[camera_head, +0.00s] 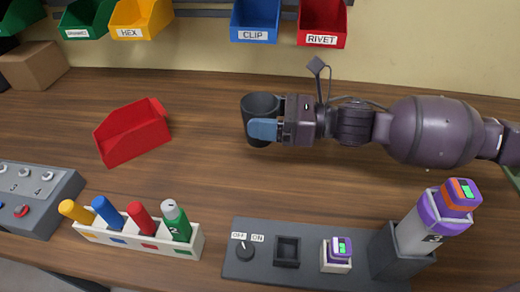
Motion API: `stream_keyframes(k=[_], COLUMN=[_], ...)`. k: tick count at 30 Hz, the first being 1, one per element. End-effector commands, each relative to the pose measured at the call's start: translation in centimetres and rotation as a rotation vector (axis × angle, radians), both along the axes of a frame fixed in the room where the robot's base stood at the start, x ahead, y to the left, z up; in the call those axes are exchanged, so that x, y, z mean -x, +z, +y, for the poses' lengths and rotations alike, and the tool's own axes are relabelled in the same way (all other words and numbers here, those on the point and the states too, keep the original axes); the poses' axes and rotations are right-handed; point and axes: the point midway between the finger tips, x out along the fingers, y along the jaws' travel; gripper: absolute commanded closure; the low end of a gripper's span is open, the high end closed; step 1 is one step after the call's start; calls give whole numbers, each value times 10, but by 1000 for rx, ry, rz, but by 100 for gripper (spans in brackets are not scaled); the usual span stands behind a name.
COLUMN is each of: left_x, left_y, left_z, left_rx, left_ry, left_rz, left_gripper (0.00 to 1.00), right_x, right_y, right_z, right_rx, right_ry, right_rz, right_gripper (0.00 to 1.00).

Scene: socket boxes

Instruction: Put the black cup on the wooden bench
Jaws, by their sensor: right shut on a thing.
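The black cup (261,105) is upright at the middle of the view, over the wooden bench (205,165). My right gripper (263,129) comes in from the right and is shut on the cup, with a blue fingertip against its near side. The far finger is hidden. I cannot tell whether the cup's base touches the bench. My left gripper is not in view.
A red bin (133,131) lies left of the cup. A marker rack (140,236), a switch panel (290,252) and a grey button box (36,195) line the front. A cardboard box (33,65) stands back left. Bins hang on the wall.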

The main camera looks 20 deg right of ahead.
Motion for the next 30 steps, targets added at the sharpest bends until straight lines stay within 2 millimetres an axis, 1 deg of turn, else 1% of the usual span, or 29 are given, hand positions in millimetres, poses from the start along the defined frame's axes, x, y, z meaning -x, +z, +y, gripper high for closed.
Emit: stream_keyframes(k=[1, 3, 6, 11, 18, 21, 24, 30], left_x=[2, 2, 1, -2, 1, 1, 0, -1], left_y=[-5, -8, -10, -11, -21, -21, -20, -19], left_z=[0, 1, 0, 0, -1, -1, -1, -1], left_rx=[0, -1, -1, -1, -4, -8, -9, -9], left_ry=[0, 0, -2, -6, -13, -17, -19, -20], left_rz=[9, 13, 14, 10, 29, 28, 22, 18], left_gripper=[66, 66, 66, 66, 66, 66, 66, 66], right_x=[0, 0, 0, 0, 0, 0, 0, 0], right_y=[-16, -26, -35, -42, -82, -92, -95, -93], right_z=[0, 0, 0, 0, 0, 0, 0, 0], right_rx=[-2, -1, -1, -1, -1, 0, -1, -1], right_ry=[0, 0, 0, -1, 0, -1, -1, 0], right_rz=[11, 8, 5, 3, 8, 6, 3, -1], right_gripper=[53, 53, 53, 53, 53, 53, 53, 53])
